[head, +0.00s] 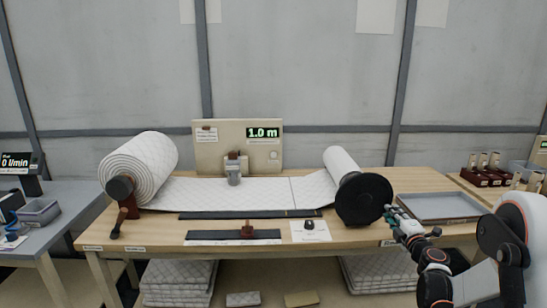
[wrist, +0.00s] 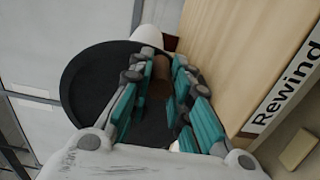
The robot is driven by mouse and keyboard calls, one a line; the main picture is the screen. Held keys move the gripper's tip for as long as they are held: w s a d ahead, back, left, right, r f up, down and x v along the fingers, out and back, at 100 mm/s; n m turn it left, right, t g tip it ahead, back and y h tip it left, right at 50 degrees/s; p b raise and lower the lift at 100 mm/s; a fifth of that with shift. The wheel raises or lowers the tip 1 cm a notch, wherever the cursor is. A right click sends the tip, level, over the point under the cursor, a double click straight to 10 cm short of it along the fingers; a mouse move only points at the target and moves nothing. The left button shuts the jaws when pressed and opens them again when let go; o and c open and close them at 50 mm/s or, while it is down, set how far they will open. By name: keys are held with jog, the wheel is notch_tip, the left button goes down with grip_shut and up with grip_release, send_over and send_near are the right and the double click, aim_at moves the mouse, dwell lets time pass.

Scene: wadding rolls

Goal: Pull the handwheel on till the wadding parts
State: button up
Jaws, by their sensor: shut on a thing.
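The black handwheel (head: 364,200) stands at the right end of the bench, on the smaller wadding roll (head: 340,160). In the wrist view the handwheel (wrist: 88,88) fills the left side. My gripper (head: 390,212) is at the wheel's right edge, its teal-padded fingers (wrist: 158,98) shut on the brown handle (wrist: 161,72), which they partly hide. The quilted white wadding (head: 235,192) lies flat from the large roll (head: 140,165) at left to the smaller roll. A thin line crosses it near the right end; the sheet looks continuous there.
A display (head: 263,133) on the back panel reads 1.0 m. A grey tray (head: 440,207) lies right of the wheel. Dark rails (head: 250,215) and a card with a black knob (head: 310,226) lie along the front. A "Rewind" label (wrist: 285,88) marks the bench edge.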

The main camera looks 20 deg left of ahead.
jog(key=shift+f, duration=0.1)
jog(key=shift+s+a+f, duration=0.1)
jog(key=shift+a+f, duration=0.1)
jog(key=shift+f, duration=0.25)
jog(key=shift+s+a+f, duration=0.1)
jog(key=shift+a+f, duration=0.05)
jog(key=shift+f, duration=0.25)
jog(key=o, duration=1)
jog(key=shift+w, duration=0.1)
jog(key=shift+r, duration=0.1)
jog(key=v, duration=1)
